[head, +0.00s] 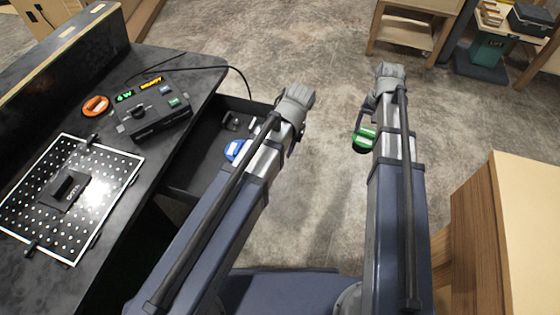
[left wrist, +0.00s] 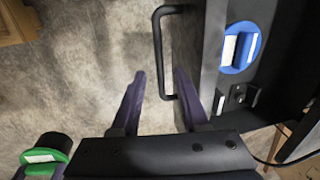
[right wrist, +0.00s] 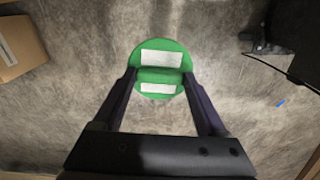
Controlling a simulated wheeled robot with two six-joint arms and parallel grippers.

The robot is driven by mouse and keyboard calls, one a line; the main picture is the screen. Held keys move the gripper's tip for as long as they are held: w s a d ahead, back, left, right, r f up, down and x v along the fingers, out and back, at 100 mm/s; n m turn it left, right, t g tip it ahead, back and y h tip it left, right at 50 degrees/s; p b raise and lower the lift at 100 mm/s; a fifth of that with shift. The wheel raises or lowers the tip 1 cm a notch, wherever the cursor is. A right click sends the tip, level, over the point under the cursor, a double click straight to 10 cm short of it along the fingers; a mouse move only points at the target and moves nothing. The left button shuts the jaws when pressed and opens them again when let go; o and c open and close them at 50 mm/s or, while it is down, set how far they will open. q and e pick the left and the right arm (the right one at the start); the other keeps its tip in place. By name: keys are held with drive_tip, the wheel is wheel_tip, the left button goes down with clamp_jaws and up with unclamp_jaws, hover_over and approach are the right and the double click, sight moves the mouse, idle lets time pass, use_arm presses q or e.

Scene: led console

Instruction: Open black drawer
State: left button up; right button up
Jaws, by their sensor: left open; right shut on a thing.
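The black drawer (head: 200,160) is pulled out of the black workbench (head: 180,70). It holds a blue round piece (head: 235,150) and a small dark part. In the left wrist view the drawer's black bar handle (left wrist: 160,50) stands out from its front. My left gripper (left wrist: 160,90) is open, its fingers at the near end of the handle; whether they touch it I cannot tell. My right gripper (right wrist: 160,90) is shut on a green round piece (right wrist: 160,68) with white labels, held in the air above the floor. The green piece also shows in the head view (head: 363,138).
On the bench are a black console box (head: 155,118) with lit displays, an orange round piece (head: 96,106) and a perforated panel (head: 105,175). A wooden cabinet (head: 525,220) stands at right. The floor between is clear.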

use_arm(q)
drive_tip(key=f+b, duration=0.1)
drive_tip(key=f, duration=0.1)
drive_tip(key=f+b, duration=0.1)
drive_tip(key=shift+w+a+f+b, duration=0.15)
drive_tip(key=shift+a+f+b, duration=0.15)
drive_tip(key=shift+f, duration=0.05)
use_arm(e)
wheel_tip(320, 180, down, 4)
drive_tip(key=shift+r, duration=0.15)
use_arm(q)
clamp_jaws()
idle(0.8)
